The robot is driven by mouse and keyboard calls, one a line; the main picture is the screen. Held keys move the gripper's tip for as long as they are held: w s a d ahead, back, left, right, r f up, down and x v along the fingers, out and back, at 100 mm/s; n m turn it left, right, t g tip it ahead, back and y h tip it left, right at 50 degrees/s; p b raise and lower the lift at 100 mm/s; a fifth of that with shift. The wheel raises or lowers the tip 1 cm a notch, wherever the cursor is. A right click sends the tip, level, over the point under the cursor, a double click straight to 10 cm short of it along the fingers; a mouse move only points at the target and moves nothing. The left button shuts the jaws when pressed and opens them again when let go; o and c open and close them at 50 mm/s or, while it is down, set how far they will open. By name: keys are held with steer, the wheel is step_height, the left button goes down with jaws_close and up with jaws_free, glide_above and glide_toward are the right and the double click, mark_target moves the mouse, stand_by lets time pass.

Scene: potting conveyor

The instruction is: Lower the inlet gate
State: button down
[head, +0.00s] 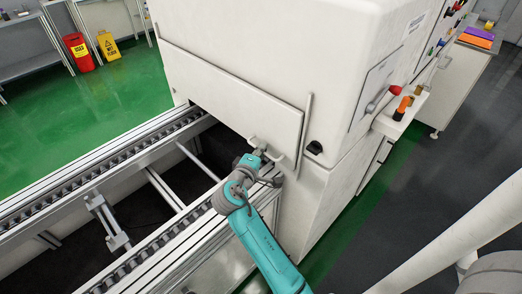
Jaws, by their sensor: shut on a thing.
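The inlet gate (232,100) is a flat off-white panel on the front of the large white machine (262,45). Its lower edge is above the conveyor (130,156), with a dark gap under its left part. A pale handle (279,160) sticks out near its lower right corner. My gripper (262,150) is at this lower edge by the handle, shut on the handle as far as I can see. The fingertips are small and partly hidden by the wrist and arm.
Two conveyor rails with rollers run from the lower left into the machine. A red knob (394,90) and a shelf with small bottles (402,108) are on the machine's right side. A red bin (78,50) and a yellow sign (108,45) stand on the green floor.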

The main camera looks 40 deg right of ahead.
mark_target(261, 174)
step_height(261, 174, down, 8)
steer(key=shift+s+f, duration=0.2)
steer(key=shift+f, duration=0.4)
steer(key=c, duration=1.2)
jaws_free()
steer(key=shift+w+f, duration=0.1)
steer(key=shift+c, duration=0.2)
